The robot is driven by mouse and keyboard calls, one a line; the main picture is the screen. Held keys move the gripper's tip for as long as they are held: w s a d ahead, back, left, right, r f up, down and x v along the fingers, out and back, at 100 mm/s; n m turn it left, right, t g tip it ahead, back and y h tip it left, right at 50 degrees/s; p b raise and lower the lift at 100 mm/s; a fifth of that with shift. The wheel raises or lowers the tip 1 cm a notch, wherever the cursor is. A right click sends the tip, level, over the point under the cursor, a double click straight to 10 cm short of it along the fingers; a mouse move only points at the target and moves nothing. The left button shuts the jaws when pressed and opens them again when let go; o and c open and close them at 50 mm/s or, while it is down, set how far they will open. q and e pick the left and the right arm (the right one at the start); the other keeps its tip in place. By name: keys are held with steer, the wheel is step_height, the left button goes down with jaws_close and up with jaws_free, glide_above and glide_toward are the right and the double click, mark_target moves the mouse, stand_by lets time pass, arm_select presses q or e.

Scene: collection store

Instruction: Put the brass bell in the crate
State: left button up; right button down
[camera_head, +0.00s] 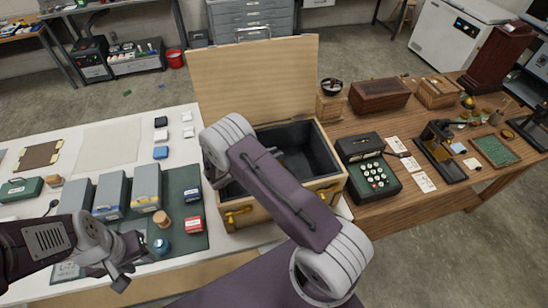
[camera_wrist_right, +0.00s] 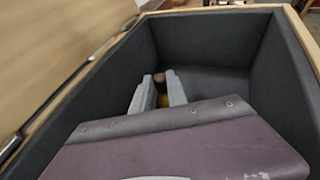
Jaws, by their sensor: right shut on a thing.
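The open wooden crate (camera_head: 240,215) has a dark grey lining and a raised lid, and stands in the middle of the head view. Its lining (camera_wrist_right: 225,45) fills much of the right wrist view. My right gripper (camera_wrist_right: 158,92) is inside the crate opening, its grey fingers shut on the brass bell (camera_wrist_right: 162,99). Only a yellowish part and a brown end of the bell show between the fingers. In the head view my right arm hides the bell and the gripper. My left gripper (camera_head: 134,264) is low over the white table's front; its jaw gap is unclear.
The raised lid (camera_head: 255,75) stands behind the crate.

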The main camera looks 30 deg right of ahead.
step_height(320, 180, down, 2)
steer(key=shift+d+f, duration=0.2)
steer(key=c, duration=1.3)
jaws_free()
steer(key=shift+a, duration=0.15)
steer(key=shift+r, duration=0.2)
steer(key=b+v, duration=0.2)
steer(key=v, duration=0.5)
steer(key=shift+s+a, duration=0.1)
steer(key=shift+a, duration=0.05)
